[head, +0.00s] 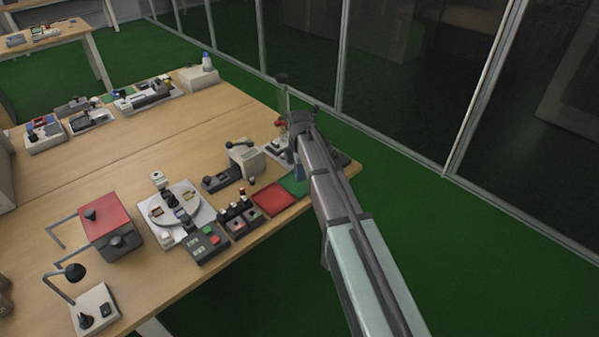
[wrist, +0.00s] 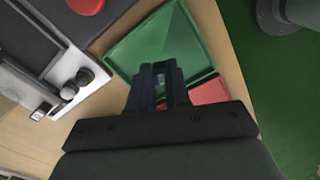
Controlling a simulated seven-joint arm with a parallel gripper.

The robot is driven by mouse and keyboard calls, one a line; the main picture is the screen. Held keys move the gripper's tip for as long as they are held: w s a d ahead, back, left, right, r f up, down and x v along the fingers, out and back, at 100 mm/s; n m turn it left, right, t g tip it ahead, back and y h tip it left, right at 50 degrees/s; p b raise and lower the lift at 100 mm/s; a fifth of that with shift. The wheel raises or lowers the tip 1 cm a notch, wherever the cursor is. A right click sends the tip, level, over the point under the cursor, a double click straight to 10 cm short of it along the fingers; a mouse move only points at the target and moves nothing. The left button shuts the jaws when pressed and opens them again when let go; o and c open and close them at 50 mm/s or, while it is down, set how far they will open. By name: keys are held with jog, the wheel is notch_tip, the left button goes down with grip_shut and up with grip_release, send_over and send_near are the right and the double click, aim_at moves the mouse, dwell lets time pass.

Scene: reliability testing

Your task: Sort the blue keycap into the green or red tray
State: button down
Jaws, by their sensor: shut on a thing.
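The green tray (wrist: 143,44) fills the upper middle of the wrist view and shows partly in the head view (head: 293,183). The red tray (head: 272,200) lies beside it; a piece of it shows in the wrist view (wrist: 209,93). My gripper (wrist: 161,78) is over the green tray in the wrist view, with its dark fingers close together on a small bluish thing, the keycap (wrist: 160,80). The fingers hide most of the keycap. In the head view my arm hides part of the green tray. The height above the tray is hard to tell.
A white device with dark knobs (wrist: 69,87) stands left of the green tray in the wrist view. Several small test devices, including a round white turntable (head: 170,208) and a red-topped box (head: 106,212), stand left of the trays. The table edge is close to the trays.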

jog(key=shift+f, duration=0.85)
dwell(0.9)
jog(key=c, duration=1)
grip_release()
jog(key=shift+r, duration=0.15)
jog(key=shift+r, duration=2.9)
